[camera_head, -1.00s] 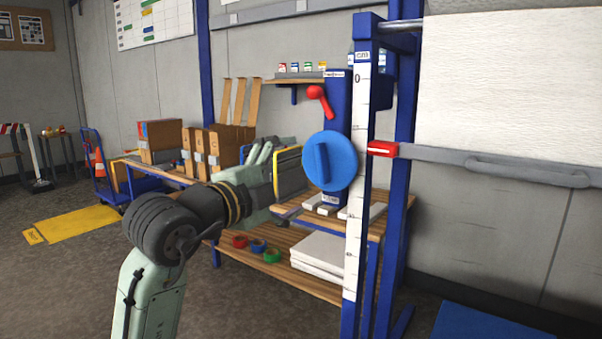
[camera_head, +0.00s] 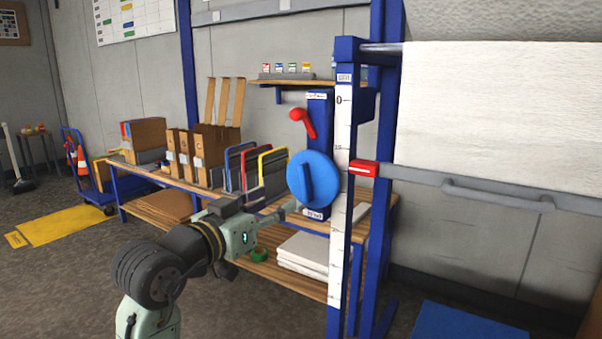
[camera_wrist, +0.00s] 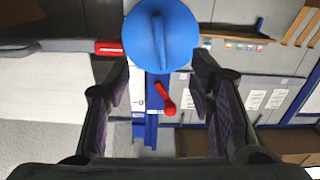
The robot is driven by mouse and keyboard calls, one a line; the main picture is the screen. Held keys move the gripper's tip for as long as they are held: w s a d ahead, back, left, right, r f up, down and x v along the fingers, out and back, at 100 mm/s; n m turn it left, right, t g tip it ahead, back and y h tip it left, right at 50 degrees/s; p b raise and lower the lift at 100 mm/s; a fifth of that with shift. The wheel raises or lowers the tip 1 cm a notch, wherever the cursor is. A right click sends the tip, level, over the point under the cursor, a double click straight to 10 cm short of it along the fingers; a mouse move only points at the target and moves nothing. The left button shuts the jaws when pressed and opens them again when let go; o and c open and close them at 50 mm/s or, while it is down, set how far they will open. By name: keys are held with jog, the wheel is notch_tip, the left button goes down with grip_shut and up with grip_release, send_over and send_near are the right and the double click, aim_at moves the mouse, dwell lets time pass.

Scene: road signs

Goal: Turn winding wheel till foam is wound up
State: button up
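The winding wheel is a blue disc (camera_head: 313,180) with a raised grip bar across its face, mounted on a blue post. In the head view the bar stands nearly upright. A red lever (camera_head: 303,122) sits above it. White foam (camera_head: 500,118) hangs in a wide sheet from the roller at the right. My gripper (camera_head: 290,207) is low and left of the wheel in the head view. In the wrist view the wheel (camera_wrist: 161,37) lies beyond my gripper (camera_wrist: 162,75), whose fingers are spread apart with nothing between them. The fingers appear apart from the wheel.
A white scale strip (camera_head: 338,200) runs down the blue frame beside the wheel. The workbench (camera_head: 150,172) holds cardboard files and coloured folders.

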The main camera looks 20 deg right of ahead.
aim_at(303, 187)
jog(key=shift+n, duration=0.8)
jog(key=shift+c, duration=1.3)
jog(key=shift+w+d, duration=0.25)
jog(key=shift+d, duration=0.15)
jog(key=shift+c, duration=0.5)
jog(key=p+x, duration=0.2)
jog(key=x, duration=0.7)
jog(key=shift+w+d, duration=0.3)
jog(key=shift+c, duration=0.3)
grip_shut()
